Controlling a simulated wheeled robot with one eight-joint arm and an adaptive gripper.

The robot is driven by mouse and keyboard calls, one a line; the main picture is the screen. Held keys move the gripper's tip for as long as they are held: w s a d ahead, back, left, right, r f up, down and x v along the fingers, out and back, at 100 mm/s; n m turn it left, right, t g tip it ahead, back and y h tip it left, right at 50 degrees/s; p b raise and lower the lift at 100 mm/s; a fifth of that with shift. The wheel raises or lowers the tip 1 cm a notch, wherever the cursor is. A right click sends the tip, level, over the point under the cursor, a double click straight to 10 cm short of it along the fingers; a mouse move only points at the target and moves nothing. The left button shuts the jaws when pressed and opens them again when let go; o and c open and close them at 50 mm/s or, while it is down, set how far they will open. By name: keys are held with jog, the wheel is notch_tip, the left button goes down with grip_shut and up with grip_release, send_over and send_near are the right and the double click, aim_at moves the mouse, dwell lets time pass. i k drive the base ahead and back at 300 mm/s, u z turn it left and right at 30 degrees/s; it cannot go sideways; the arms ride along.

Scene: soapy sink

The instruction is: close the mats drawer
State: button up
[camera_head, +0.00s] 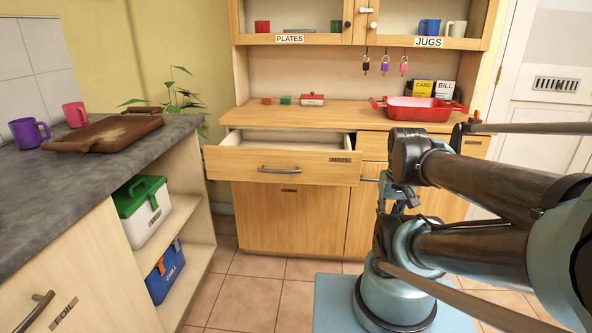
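The mats drawer (230,164) is the upper left drawer of the wooden dresser and carries a MATS label. It is pulled well out, and its pale, empty-looking inside shows behind the front. A grey bar handle (280,170) runs across the middle of its front. What seems to be my gripper (396,196) is just right of the drawer front in the picture, partly hidden among my arm links. It looks apart from the drawer. Its fingers are too small and overlapped to tell if they are open or shut.
A red tray (418,112), a red-lidded dish (312,99) and small blocks stand on the dresser top. A grey counter (50,205) with mugs and a brown tray (105,134) borders the left.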

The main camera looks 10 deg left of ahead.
aim_at(290, 157)
jog(key=u, duration=1.7)
jog(key=k, duration=1.4)
jog(key=z, duration=1.6)
jog(key=i, duration=1)
jog(key=u, duration=0.05)
